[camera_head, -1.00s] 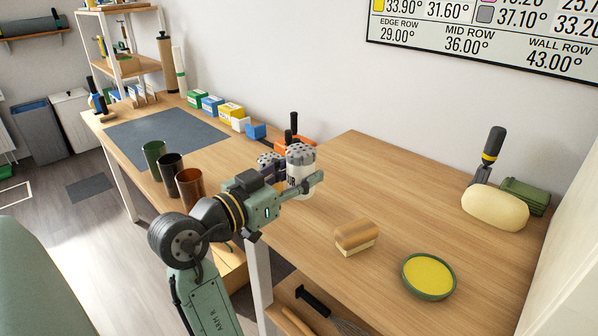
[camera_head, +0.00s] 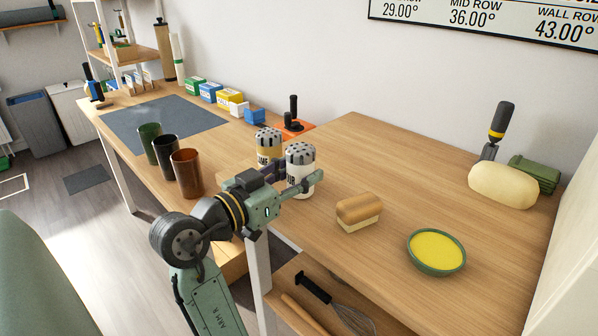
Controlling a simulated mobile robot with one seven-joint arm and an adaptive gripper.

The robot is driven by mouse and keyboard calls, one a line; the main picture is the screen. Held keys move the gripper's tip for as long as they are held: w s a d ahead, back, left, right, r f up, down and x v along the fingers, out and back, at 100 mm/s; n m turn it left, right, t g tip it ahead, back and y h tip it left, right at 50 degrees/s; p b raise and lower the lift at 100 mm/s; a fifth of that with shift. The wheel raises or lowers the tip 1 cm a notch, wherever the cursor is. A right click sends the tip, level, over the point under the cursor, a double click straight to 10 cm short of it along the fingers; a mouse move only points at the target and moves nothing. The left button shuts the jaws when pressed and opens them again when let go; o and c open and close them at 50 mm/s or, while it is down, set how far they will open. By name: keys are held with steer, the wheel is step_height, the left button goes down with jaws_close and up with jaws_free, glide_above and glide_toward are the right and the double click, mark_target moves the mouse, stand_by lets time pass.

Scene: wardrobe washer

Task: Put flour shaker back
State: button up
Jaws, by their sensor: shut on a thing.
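A white shaker with a grey dotted lid (camera_head: 301,159) is held upright between the fingers of my gripper (camera_head: 294,180), which is shut on it. The fingers and wrist hide part of its body, and I cannot tell whether its base touches the wooden table. A second shaker with a tan band and dotted lid (camera_head: 268,144) stands just behind it to the left. My gripper partly covers its lower part. The lettering on both shakers is only partly readable.
Green, black and brown cups (camera_head: 186,173) stand left of my gripper. A bread loaf (camera_head: 358,212) and a bowl of yellow stuff (camera_head: 436,252) lie to the right. An orange-based tool (camera_head: 293,124) and small boxes stand behind. The table's back middle is clear.

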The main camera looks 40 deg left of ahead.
steer(key=shift+f+b, duration=0.35)
steer(key=o, duration=1.3)
steer(key=shift+o, duration=0.5)
steer(key=shift+o, duration=0.9)
steer(key=s+a, duration=0.1)
steer(key=s, duration=1.1)
